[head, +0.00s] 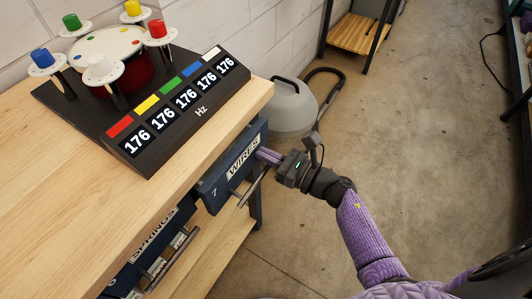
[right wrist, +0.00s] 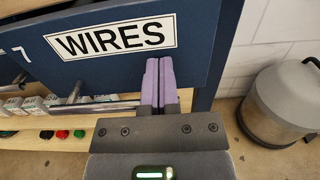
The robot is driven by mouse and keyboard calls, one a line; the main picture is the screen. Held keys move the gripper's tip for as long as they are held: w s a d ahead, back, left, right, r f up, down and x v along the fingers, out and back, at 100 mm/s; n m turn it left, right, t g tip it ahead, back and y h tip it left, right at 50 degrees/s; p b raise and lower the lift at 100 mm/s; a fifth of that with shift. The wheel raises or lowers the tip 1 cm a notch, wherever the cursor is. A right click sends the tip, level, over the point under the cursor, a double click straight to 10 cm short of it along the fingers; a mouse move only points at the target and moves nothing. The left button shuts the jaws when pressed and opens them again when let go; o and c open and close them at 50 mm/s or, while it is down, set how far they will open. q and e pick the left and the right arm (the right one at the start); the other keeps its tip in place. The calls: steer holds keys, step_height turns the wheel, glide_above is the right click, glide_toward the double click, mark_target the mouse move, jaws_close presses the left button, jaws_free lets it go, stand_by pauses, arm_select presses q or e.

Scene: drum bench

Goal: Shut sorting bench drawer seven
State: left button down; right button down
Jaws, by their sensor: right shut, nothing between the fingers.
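Drawer seven (head: 222,178) is a dark blue drawer front with a white WIRES label and a 7, under the bench top's front edge. It also fills the upper part of the right wrist view (right wrist: 195,68). Its grey bar handle (head: 254,187) sticks out below the label. My right gripper (head: 262,155) is shut and empty, with its purple fingers at the right part of the drawer front. My left gripper is not in view.
A SPRINGS drawer (head: 155,238) lies lower left. The wooden bench top (head: 60,190) carries a drum and a dark display panel (head: 150,148). A grey canister with a hose (head: 292,108) stands on the floor behind my right gripper. The concrete floor to the right is clear.

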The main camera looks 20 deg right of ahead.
mark_target(256, 149)
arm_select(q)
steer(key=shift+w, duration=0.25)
arm_select(e)
steer(key=shift+w+a, duration=0.1)
steer(key=shift+w, duration=0.05)
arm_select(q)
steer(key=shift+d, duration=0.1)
